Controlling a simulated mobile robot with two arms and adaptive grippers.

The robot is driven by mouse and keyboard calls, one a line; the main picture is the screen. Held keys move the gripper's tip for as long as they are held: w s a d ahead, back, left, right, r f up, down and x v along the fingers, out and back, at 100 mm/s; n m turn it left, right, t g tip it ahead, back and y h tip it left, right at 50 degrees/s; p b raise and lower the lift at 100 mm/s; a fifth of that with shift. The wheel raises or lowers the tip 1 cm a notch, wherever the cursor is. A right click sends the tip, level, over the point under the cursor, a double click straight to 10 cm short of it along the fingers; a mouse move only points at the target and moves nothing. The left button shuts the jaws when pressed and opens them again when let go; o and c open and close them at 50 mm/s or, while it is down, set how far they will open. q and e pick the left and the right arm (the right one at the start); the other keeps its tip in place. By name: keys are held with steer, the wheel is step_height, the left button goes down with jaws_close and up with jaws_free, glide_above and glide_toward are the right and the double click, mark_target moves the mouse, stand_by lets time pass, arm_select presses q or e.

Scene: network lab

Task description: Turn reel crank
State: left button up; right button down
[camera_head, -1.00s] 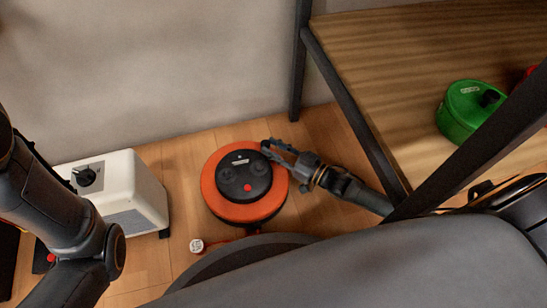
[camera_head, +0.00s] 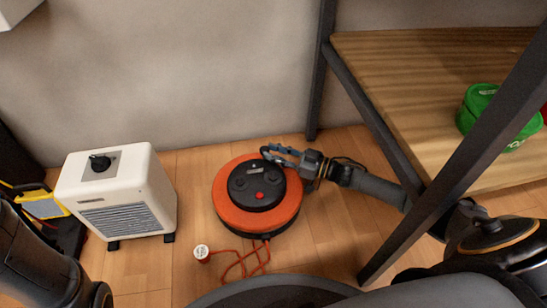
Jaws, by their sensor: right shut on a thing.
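The orange cable reel (camera_head: 228,207) lies flat on the wooden floor, with a black round hub (camera_head: 256,185) and a red button on top. My right gripper (camera_head: 271,153) reaches in from the right and is shut on the reel's crank at the far side of the hub. The fingers hide the crank, so its shape cannot be made out. The reel's orange cord (camera_head: 248,262) runs out toward me to a white plug (camera_head: 201,253) on the floor. My left arm shows at the lower left; its gripper is out of view.
A white heater (camera_head: 126,195) with a black knob stands left of the reel. A wooden shelf (camera_head: 420,90) on dark posts is at the right, with a green container (camera_head: 482,98) on it. A yellow-and-black item (camera_head: 45,206) is at the far left.

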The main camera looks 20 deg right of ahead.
steer(key=shift+w+d+r+m+t+h, duration=0.15)
steer(key=shift+w+d+t+h, duration=0.15)
steer(key=shift+d, duration=0.35)
steer(key=shift+w+d+r+m+t+h, duration=0.1)
steer(key=shift+w+d+m+h, duration=0.1)
steer(key=shift+w+d, duration=0.3)
steer(key=c, duration=1.1)
jaws_free()
steer(key=shift+d+f, duration=0.1)
steer(key=shift+o, duration=0.2)
steer(key=v, duration=0.8)
steer(key=shift+s, duration=0.2)
steer(key=shift+f, duration=0.1)
